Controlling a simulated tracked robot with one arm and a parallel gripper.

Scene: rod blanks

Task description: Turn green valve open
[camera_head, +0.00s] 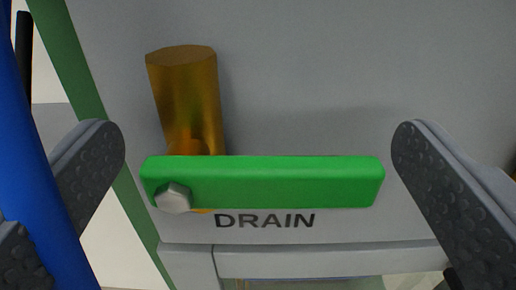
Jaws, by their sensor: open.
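The green valve handle (275,183) lies level across the middle of the head camera view. A grey hex bolt (173,197) sits at its left end. A brass valve body (188,100) stands behind and above that left end, partly hidden by the handle. My gripper (253,155) is open, with one dark textured finger to the left of the handle and one to the right. Both fingers appear apart from the handle; how far they are from it in depth I cannot tell.
A grey panel (320,85) fills the background, with the word DRAIN (265,220) below the handle. A green edge strip (84,110) runs down the panel's left side. A blue tube-like part (25,160) shows at the far left. The panel around the handle is clear.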

